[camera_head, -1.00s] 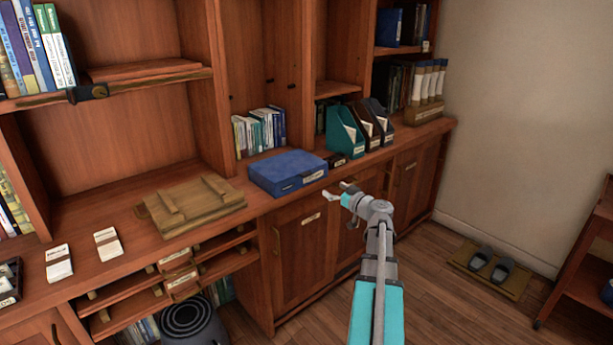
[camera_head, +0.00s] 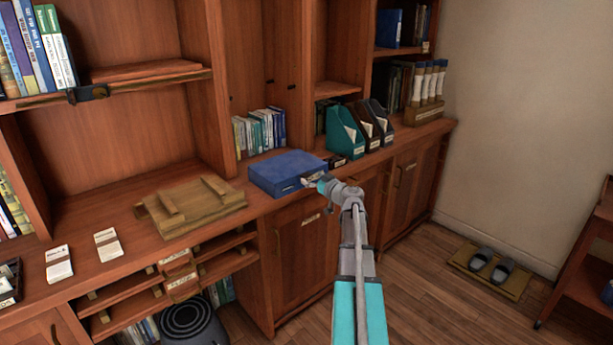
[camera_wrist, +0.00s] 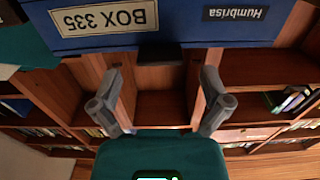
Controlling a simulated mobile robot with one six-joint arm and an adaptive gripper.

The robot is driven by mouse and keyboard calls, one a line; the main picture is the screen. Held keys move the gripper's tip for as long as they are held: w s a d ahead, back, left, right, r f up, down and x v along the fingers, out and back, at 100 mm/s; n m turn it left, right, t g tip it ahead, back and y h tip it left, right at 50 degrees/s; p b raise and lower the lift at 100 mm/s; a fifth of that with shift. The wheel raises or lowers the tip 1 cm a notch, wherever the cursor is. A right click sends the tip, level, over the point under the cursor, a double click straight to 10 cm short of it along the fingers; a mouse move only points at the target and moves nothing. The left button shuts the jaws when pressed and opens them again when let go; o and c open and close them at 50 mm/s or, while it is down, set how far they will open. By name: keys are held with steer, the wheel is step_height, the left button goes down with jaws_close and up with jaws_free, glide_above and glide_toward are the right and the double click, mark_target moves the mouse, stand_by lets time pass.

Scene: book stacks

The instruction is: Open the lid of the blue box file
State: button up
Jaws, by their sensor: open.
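The blue box file (camera_head: 287,171) lies flat on the wooden counter with its lid shut. In the wrist view its blue front (camera_wrist: 180,32) fills the top and appears upside down, with a "BOX 335" label and a "Humbrisa" label. A dark tab (camera_wrist: 160,56) juts from its edge between the labels. My gripper (camera_head: 312,182) is at the front right part of the box in the head view. In the wrist view my gripper (camera_wrist: 160,82) is open, its two fingers apart on either side of the tab's line. I cannot tell whether the fingers touch the box.
Teal and black magazine files (camera_head: 345,133) stand right of the box, with a small dark block (camera_head: 337,161) beside it. A wooden board (camera_head: 192,207) lies to the left. Books (camera_head: 260,131) stand behind. Cabinet doors (camera_head: 303,250) are below the counter.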

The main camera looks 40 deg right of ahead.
mark_target(306, 174)
steer(key=shift+w, duration=1.5)
steer(key=c, duration=1.3)
steer(key=shift+d+r, duration=0.1)
steer(key=shift+c, duration=0.2)
steer(key=shift+r, duration=0.1)
